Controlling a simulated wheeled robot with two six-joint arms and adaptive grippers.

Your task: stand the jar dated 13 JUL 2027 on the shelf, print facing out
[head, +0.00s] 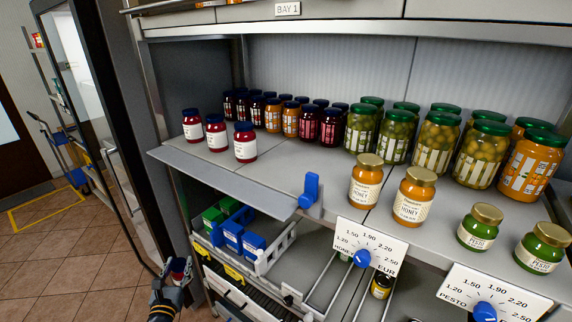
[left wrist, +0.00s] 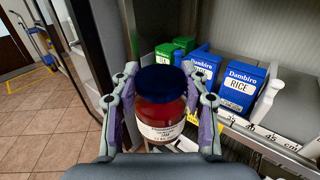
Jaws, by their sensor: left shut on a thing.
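My left gripper (head: 180,270) is low at the left, below and in front of the shelf (head: 270,180). It is shut on a jar of red jam (left wrist: 160,112) with a dark blue lid and a white label. The jar is upright between the fingers in the left wrist view. The label print is too small to read a date, and its lower part is hidden by the gripper. Three similar red jars with white labels (head: 245,146) stand near the shelf's left front. My right gripper is not in view.
Honey jars (head: 366,182) and pesto jars (head: 480,228) stand to the right. Rows of jars fill the back. A blue upright piece (head: 310,190) is at the shelf's front edge. Rice boxes (left wrist: 240,88) stand below.

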